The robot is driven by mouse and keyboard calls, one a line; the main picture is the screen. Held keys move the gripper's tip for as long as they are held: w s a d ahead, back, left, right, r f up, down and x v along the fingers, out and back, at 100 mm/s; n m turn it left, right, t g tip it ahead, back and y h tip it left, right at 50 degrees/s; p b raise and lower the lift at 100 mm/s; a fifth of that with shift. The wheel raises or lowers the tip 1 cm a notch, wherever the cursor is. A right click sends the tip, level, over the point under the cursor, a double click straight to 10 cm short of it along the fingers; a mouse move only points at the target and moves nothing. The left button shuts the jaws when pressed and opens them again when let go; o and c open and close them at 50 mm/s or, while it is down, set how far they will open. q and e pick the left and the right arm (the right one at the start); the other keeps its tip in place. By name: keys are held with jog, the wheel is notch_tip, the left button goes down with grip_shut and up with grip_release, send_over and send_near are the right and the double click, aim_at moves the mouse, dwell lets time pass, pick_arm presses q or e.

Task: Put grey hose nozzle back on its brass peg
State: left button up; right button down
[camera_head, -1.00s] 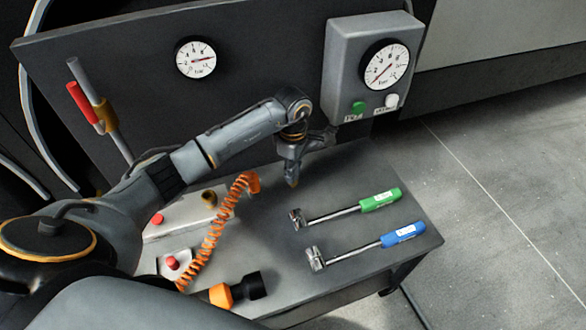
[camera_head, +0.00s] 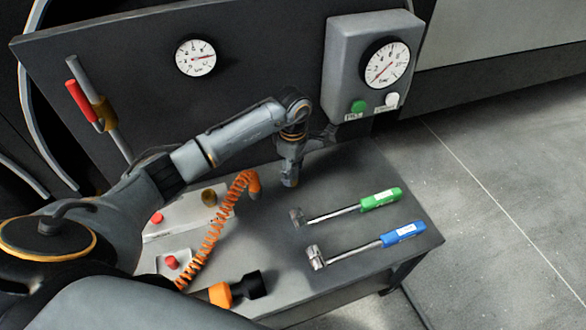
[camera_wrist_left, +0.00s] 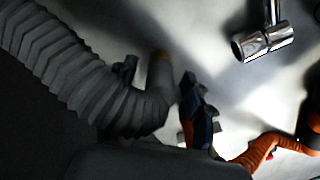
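In the left wrist view a grey ribbed hose (camera_wrist_left: 75,72) bends to a short end with a brass-coloured tip (camera_wrist_left: 160,68). This end lies between the dark fingers of my left gripper (camera_wrist_left: 160,85); whether they press on it is unclear. In the head view my left gripper (camera_head: 289,180) points down above the bench beneath the gauge box, and the hose end is hard to make out. A brass-coloured round piece (camera_head: 209,197), perhaps the peg, stands on a pale box to the gripper's left. My right gripper is not in view.
A green-handled wrench (camera_head: 380,199) and a blue-handled wrench (camera_head: 402,234) lie on the bench (camera_head: 345,180) to the right. An orange coiled hose (camera_head: 212,235) runs left of my gripper. The gauge box (camera_head: 343,60) stands behind. A black-and-orange torch-like object (camera_head: 222,295) lies in front.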

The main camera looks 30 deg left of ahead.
pick_arm(q)
notch_tip(320, 180, up, 12)
jog(key=shift+r, duration=0.1)
dwell(0.5)
jog(key=shift+s, duration=0.1)
